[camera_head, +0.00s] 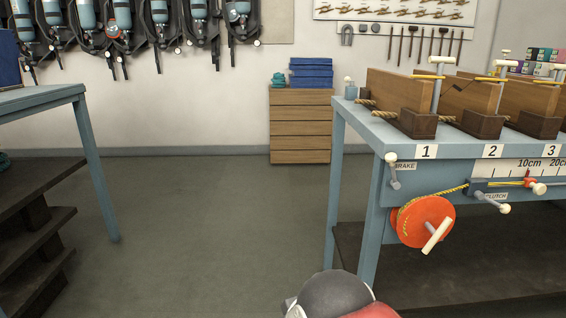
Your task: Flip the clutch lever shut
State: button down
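The clutch lever (492,202) is on the front of the blue workbench at the right, by the CLUTCH label (496,196). It is a short grey rod with a pale round knob (505,208), lying nearly sideways with the knob to the right and slightly low. An orange drum (424,220) with a pale crank handle is to its left, with yellow rope running up to the right. The brake lever (393,171) is further left, its pale knob up. My gripper is not in view; a dark rounded part with red at the bottom middle appears to be my arm.
The blue workbench (352,125) carries wooden blocks and posts numbered 1 to 3. A scale with a red pointer (527,178) is just above the clutch lever. A wooden drawer cabinet (300,125) stands behind. The floor (220,210) left of the bench is clear.

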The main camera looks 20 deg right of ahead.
aim_at(505, 209)
jog(key=k+l, duration=0.15)
jog(key=l, duration=0.3)
jog(key=k+l+u, duration=0.1)
jog(key=l, duration=0.3)
jog(key=k+l, duration=0.15)
jog(key=l, duration=0.25)
jog(key=k+l, duration=0.15)
jog(key=l, duration=0.3)
jog(key=k+l+u, duration=0.1)
jog(key=l, duration=0.3)
jog(key=k+l, duration=0.2)
jog(key=l, duration=0.2)
jog(key=k+l+u, duration=0.1)
jog(key=l, duration=0.3)
jog(key=k+l, duration=0.25)
jog(key=l, duration=0.15)
